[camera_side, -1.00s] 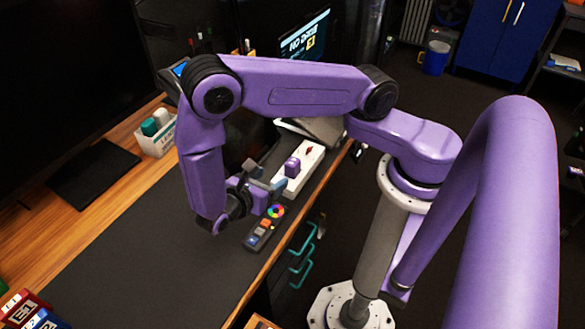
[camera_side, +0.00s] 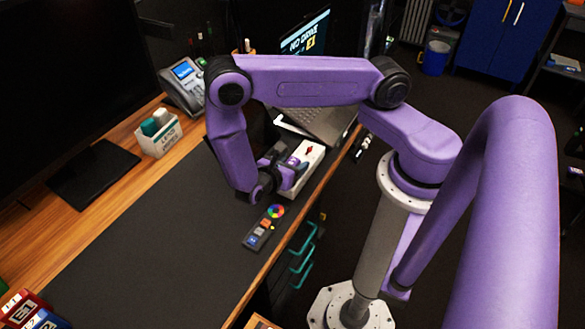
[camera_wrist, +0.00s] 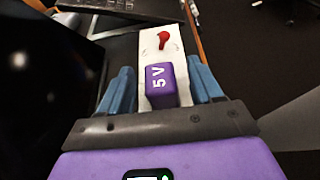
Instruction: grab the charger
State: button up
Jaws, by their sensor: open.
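The charger, a purple block marked "5 V" (camera_wrist: 161,86), sits on a white power strip (camera_wrist: 150,46) in the wrist view. My gripper (camera_wrist: 161,88) is open, with one blue finger on each side of the charger.
A red switch (camera_wrist: 163,39) is on the strip beyond the charger. A laptop (camera_side: 325,122) lies behind the strip. A dark panel with a color wheel (camera_side: 275,211) lies in front. The dark desk mat (camera_side: 150,235) is clear on the left.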

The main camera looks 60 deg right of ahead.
jog(key=shift+d, duration=0.2)
jog(key=c, duration=1.1)
jog(key=shift+r, duration=0.9)
jog(key=s+r, duration=0.3)
jog(key=s, duration=0.1)
jog(key=s+a+r, duration=0.1)
jog(key=s+r, duration=0.3)
jog(key=s, duration=0.1)
jog(key=s+r, duration=0.4)
jog(key=s, duration=0.1)
jog(key=shift+a, duration=0.3)
